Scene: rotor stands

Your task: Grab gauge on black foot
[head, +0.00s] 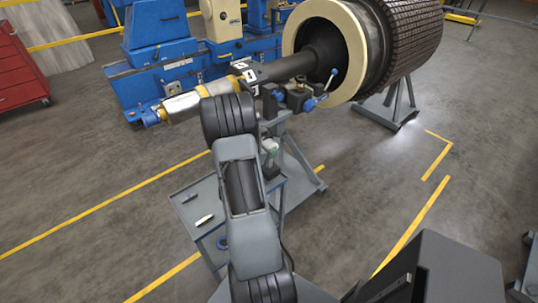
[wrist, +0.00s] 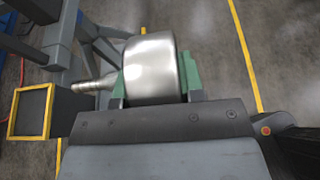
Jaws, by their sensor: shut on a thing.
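My gripper (wrist: 155,85) is shut, its two green pads on either side of a shiny silver round body, which I take to be the gauge (wrist: 152,60). A tapered metal stem (wrist: 92,84) sticks out from it to the left. A dark box with a yellow rim (wrist: 33,111) sits left of the gripper and runs partly behind it; I cannot tell whether it is the black foot. In the head view my arm hides most of the gripper. A small dark block (head: 270,171) shows beside the arm, above the grey cart.
The grey cart (head: 187,214) holds a few small tools and a blue ring. A large rotor (head: 405,40) with a long shaft rests on grey stands at the back. A blue machine (head: 165,75) stands behind left, a red cabinet (head: 18,68) far left. Open floor lies at the left.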

